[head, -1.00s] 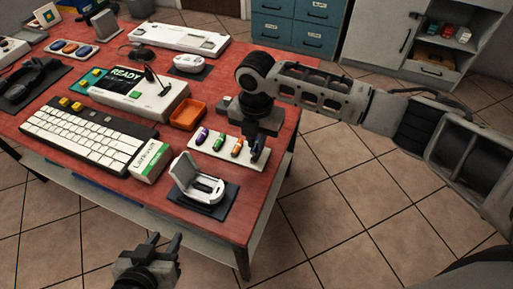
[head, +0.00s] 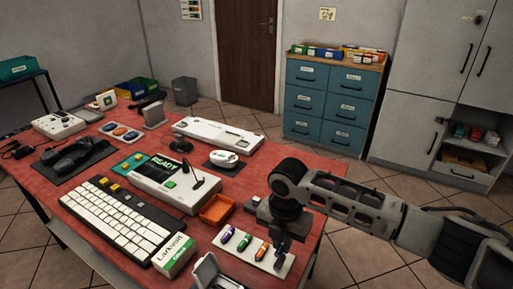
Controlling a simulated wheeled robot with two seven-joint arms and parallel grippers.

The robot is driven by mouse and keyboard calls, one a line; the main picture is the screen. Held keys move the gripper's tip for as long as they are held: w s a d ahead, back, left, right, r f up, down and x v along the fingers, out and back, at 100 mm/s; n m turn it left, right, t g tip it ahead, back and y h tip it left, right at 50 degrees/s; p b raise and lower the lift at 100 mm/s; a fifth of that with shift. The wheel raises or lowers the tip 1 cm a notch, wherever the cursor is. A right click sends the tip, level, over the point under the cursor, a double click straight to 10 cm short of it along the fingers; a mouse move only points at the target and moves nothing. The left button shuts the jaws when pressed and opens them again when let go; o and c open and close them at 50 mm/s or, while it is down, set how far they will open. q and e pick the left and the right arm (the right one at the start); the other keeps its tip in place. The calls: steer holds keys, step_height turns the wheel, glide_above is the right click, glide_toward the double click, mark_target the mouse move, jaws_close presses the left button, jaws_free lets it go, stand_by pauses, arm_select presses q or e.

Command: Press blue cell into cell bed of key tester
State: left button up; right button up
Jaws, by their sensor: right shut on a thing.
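My right gripper (head: 281,250) points down at the right end of a white strip tray (head: 231,251). It is shut on a dark blue cell, mostly hidden between the fingers, at the tray. A purple cell (head: 228,234), a green cell (head: 243,242) and an orange cell (head: 261,250) lie in the tray to its left. A white tester (head: 168,190) with a READY screen and a thin black lead stands further back. A white open-lidded device (head: 208,274) is cut off at the bottom edge; its bed is hardly visible. My left gripper is out of view.
An orange tray (head: 216,210) sits between the tester and my right gripper. A keyboard (head: 118,221) and a Larkvolt box (head: 174,256) stand at the left. A small white device (head: 224,158) lies on a dark mat behind. The red table's right edge is close to my right arm.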

steer(key=shift+r, duration=0.1)
